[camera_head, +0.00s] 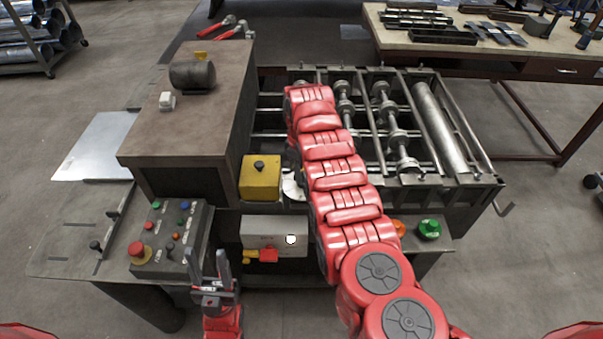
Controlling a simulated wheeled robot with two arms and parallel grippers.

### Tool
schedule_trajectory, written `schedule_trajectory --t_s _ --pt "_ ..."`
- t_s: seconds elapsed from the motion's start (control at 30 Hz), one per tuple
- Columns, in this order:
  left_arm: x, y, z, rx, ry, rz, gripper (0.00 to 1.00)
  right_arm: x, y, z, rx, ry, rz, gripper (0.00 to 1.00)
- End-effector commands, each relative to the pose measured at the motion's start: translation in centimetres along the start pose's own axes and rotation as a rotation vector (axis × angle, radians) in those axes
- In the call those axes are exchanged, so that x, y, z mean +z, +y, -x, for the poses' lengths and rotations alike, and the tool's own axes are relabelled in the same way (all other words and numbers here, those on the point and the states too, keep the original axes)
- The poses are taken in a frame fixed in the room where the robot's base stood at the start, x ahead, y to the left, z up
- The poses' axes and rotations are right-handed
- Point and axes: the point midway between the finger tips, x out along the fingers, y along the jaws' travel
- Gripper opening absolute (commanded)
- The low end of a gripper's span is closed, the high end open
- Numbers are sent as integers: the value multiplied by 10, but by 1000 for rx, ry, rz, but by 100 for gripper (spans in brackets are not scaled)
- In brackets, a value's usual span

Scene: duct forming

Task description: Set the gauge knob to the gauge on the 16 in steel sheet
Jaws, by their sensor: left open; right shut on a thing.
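A flat pale steel sheet (97,148) lies at the left beside the machine; I can read no size or gauge marking on it. A white round plate (292,187), perhaps the gauge dial, shows beside the yellow box; my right arm covers much of it, and no knob or setting can be made out. My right arm reaches up over the machine's middle, and its gripper is hidden behind the arm's own links. My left gripper (221,270) is open and empty, fingers pointing up, at the front edge just right of the button panel.
The button panel (172,238) has a red mushroom button and a lever. A yellow box (260,178) with a black knob stands near the dial. A grey box (273,232) and a green button (429,229) are in front. Rollers (440,125) lie right of my arm.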

Motion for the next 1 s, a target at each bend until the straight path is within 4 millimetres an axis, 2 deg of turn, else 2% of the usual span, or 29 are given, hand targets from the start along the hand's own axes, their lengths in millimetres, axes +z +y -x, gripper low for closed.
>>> schedule_trajectory --t_s 0.27,0.47,0.67,1.0 --pt "0 0 2 0 0 0 50 0 0 0 0 0 -7 0" --pt "2 1 13 0 0 0 50 -1 1 -2 4 4 -61 0" --pt "6 2 37 0 0 0 50 0 1 -6 3 3 -191 0" --pt "16 5 92 0 0 0 50 -1 2 -6 5 7 -506 0"
